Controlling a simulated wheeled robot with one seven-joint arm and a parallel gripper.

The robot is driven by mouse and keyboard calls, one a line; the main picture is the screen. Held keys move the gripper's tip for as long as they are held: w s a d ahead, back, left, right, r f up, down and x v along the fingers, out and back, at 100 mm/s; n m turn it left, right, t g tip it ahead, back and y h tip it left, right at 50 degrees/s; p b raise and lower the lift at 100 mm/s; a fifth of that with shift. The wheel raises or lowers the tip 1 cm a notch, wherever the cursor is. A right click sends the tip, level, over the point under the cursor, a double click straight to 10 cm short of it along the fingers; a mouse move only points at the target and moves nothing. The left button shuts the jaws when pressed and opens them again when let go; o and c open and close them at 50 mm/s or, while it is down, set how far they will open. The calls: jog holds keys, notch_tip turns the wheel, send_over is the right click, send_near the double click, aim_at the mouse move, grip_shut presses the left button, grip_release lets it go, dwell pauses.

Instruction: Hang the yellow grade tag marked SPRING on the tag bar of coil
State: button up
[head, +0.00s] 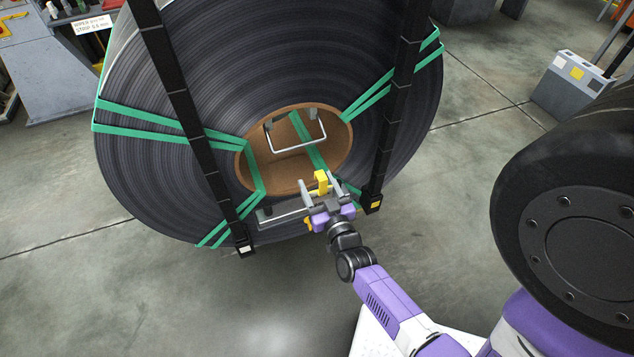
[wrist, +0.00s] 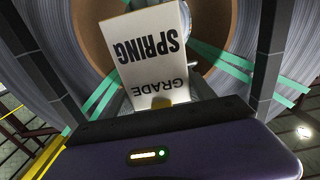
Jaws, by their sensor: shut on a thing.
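My gripper (head: 323,190) is shut on the grade tag in front of the lower part of the coil's bore. In the head view the tag (head: 321,181) shows as a small yellow piece between the jaws. In the wrist view its pale face (wrist: 155,55) reads SPRING and GRADE, upside down. The coil (head: 300,60) is a large dark steel roll with a brown-lined bore and green straps. The tag bar (head: 296,150), a thin pale metal loop, shows across the bore, above the tag and apart from it in the head view. The jaw tips are mostly hidden in the wrist view.
Two dark uprights (head: 183,105) (head: 393,110) stand in front of the coil, either side of the bore. A grey bar (head: 280,215) lies left of my gripper. A grey box (head: 570,85) stands at right. Floor (head: 120,290) at front left is clear.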

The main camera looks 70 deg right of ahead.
jog(key=shift+w+d, duration=0.1)
jog(key=b+x, duration=0.4)
jog(key=x, duration=1.1)
jog(key=shift+w+d+b, duration=0.25)
jog(key=shift+w+b, duration=0.05)
dwell(1.4)
jog(key=shift+f, duration=0.25)
jog(key=shift+f+b, duration=0.95)
jog(key=shift+b, duration=0.1)
jog(key=shift+f+b, duration=0.55)
jog(key=shift+f, duration=0.05)
jog(key=o, duration=1.6)
jog(key=shift+c, duration=0.2)
